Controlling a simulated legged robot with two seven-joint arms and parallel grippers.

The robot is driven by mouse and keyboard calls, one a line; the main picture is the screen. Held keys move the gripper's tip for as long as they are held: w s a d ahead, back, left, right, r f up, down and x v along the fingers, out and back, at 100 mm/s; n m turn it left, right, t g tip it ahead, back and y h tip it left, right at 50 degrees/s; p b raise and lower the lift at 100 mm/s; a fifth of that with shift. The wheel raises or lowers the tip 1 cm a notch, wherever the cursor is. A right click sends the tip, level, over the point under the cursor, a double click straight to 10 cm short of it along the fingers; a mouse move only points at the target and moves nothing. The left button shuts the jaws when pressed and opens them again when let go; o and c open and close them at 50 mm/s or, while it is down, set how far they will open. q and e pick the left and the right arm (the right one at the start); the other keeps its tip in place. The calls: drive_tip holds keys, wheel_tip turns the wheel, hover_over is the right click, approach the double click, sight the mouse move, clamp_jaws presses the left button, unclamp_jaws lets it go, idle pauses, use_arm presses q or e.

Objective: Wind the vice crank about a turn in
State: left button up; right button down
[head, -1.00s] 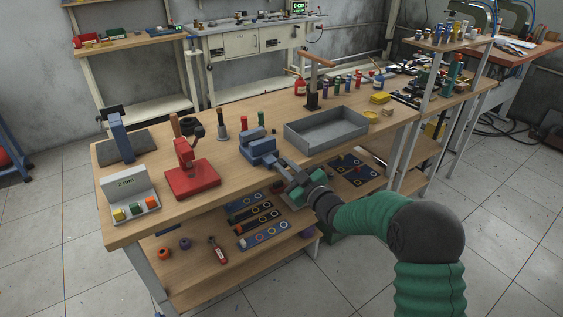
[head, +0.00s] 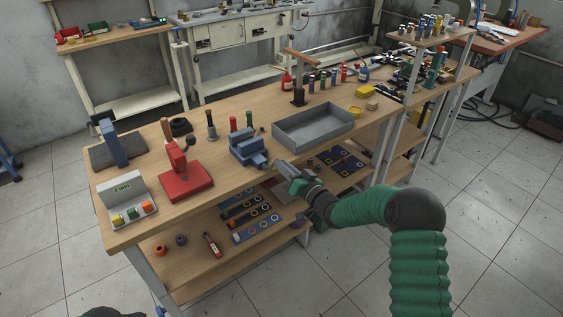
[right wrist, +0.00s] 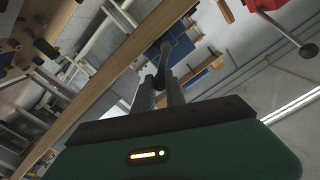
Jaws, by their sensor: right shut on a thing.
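The blue vice (head: 246,149) stands near the front edge of the workbench in the head view. My right gripper (head: 277,166) is just in front of it, past the bench's front edge, and comes in from the lower right. In the right wrist view its two grey fingers (right wrist: 159,92) are shut on a dark bar, the vice crank (right wrist: 163,57), which lies between them. In the head view the crank is too small and too covered by the gripper to make out its angle. My left gripper is not in view.
A grey tray (head: 313,128) lies right of the vice and a red press (head: 183,178) left of it. A white box with coloured buttons (head: 127,205) stands at the bench's left end. The shelf below holds dark strips with rings (head: 247,209).

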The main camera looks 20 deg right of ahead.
drive_tip(key=shift+d+f+m+p, duration=0.25)
drive_tip(key=shift+f+m+p, duration=0.35)
drive_tip(key=shift+m, duration=0.8)
drive_tip(key=shift+f, duration=0.15)
drive_tip(key=c, duration=1.4)
unclamp_jaws()
drive_tip(key=shift+w, duration=0.1)
drive_tip(key=shift+r, duration=0.2)
drive_tip(key=p+v, duration=0.1)
drive_tip(key=v, duration=1.6)
drive_tip(key=shift+w, duration=0.1)
